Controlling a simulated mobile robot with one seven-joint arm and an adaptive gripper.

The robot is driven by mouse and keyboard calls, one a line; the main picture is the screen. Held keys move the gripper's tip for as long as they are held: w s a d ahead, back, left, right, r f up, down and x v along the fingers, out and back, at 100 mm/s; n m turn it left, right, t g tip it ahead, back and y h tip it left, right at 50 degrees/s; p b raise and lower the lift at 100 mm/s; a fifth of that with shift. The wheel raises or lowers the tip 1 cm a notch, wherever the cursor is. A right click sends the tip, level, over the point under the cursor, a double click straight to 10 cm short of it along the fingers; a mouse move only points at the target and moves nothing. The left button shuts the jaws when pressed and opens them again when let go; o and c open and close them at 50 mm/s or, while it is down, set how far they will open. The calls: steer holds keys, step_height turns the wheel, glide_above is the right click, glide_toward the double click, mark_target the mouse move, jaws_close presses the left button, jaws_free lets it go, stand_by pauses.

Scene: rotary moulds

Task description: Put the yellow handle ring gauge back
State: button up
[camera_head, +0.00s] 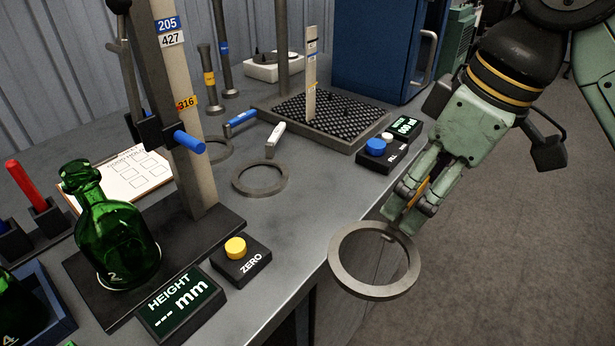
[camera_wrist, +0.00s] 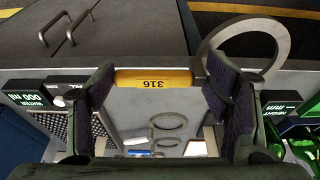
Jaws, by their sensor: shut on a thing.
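My gripper (camera_head: 412,203) is shut on the yellow handle (camera_wrist: 153,79) of a ring gauge, marked 316. It holds the gauge in the air beyond the table's right front edge. The gauge's grey ring (camera_head: 340,278) hangs below the fingers in the head view; it also shows at upper right in the wrist view (camera_wrist: 276,32). In the head view the fingers hide most of the handle. A yellow 316 label (camera_head: 187,102) is on the tall gauge column (camera_head: 187,150). A slim post with a yellow band (camera_head: 209,79) stands at the back.
A grey ring (camera_head: 260,190) with a white handle (camera_head: 275,139) lies on the table (camera_head: 300,220); another with a blue handle (camera_head: 241,121) lies behind. A green bottle (camera_head: 115,240) stands by the column. A zero button box (camera_head: 240,265), black-matted tray (camera_head: 345,137) and blue-button box (camera_head: 385,152) are nearby.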

steer(key=w+a, duration=0.2)
steer(key=w, duration=0.2)
steer(key=w+a+f+p, duration=0.1)
steer(key=w+a, duration=0.2)
steer(key=w, duration=0.2)
steer(key=w+a+p, duration=0.1)
steer(key=w+a, duration=0.2)
steer(key=w, duration=0.1)
steer(key=shift+w+a+f, duration=0.15)
steer(key=shift+w, duration=0.15)
steer(key=shift+d+x, duration=0.15)
steer(key=shift+x, duration=0.75)
steer(key=shift+d+x, duration=0.1)
steer(key=shift+x, duration=0.75)
steer(key=shift+s+f, duration=0.15)
steer(key=shift+f, duration=0.05)
steer(key=shift+f, duration=0.15)
steer(key=o, duration=1.3)
steer(key=shift+c, duration=0.2)
steer(key=v, duration=1.2)
steer(key=shift+r, duration=0.25)
steer(key=shift+d, duration=0.1)
